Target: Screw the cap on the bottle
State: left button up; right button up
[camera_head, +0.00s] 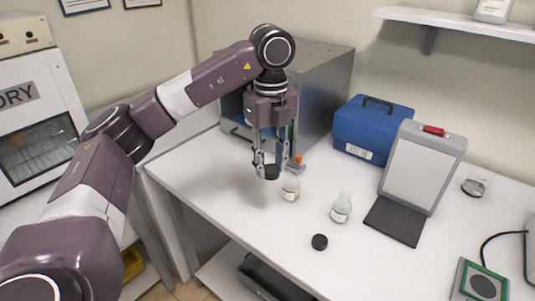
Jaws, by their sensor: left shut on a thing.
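My left gripper (269,163) points down over the left part of the white table. It is shut on a black cap (272,173), which it holds between its fingertips. A small white bottle (291,190) stands upright just right of and in front of the held cap; I cannot tell whether they touch. A second small bottle (341,208) of clear, pale look stands further right. Another black cap (320,242) lies on the table in front of the bottles. My right gripper is not in view.
A grey metal box (318,95) and a blue case (372,128) stand behind. A small orange-topped item (298,160) stands near the gripper. A grey tilted panel (424,170) is on the right. The table's front left is clear.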

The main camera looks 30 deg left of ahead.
pick_arm(q)
jog(key=s+d+f+n, duration=0.5)
jog(key=s+d+n, duration=0.1)
jog(key=n, duration=0.5)
jog(key=s+d+f+n, duration=0.5)
jog(key=s+n, duration=0.3)
jog(key=n, duration=0.4)
jog(key=shift+d+f, duration=0.35)
jog(key=shift+d, duration=0.15)
